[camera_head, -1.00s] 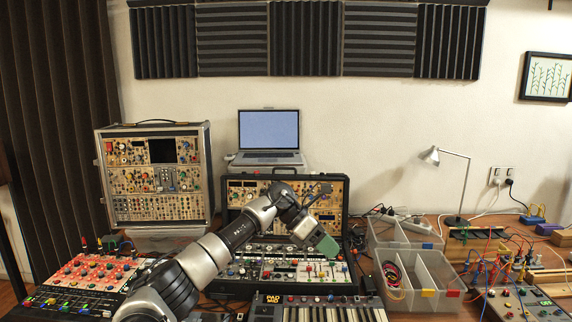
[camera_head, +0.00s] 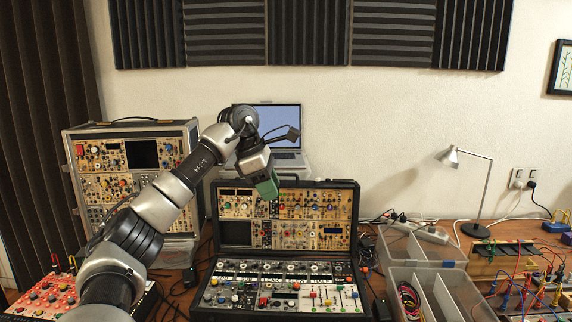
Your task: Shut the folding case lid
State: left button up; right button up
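The black folding case stands open on the table in the head view. Its lid (camera_head: 320,207), lined with tan module panels, stands upright at the back. Its base (camera_head: 282,305), with knobs and sliders, lies flat in front. My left gripper (camera_head: 267,188), with green fingertips, points down at the lid's top edge, left of its middle, and covers a little of it. Contact with the lid cannot be made out. The fingers overlap in this view, so their opening does not show. My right gripper is not in view.
A laptop (camera_head: 276,124) stands behind the lid. A tall module case (camera_head: 112,155) stands at the left, with a red-panelled unit (camera_head: 42,300) in front of it. Clear divided bins (camera_head: 448,292) and cables are close on the right. A desk lamp (camera_head: 486,191) stands farther right.

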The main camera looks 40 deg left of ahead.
aim_at(262, 228)
jog(key=i+j, duration=0.3)
jog(key=j, duration=0.15)
jog(key=i+j, duration=0.65)
jog(key=j, duration=0.25)
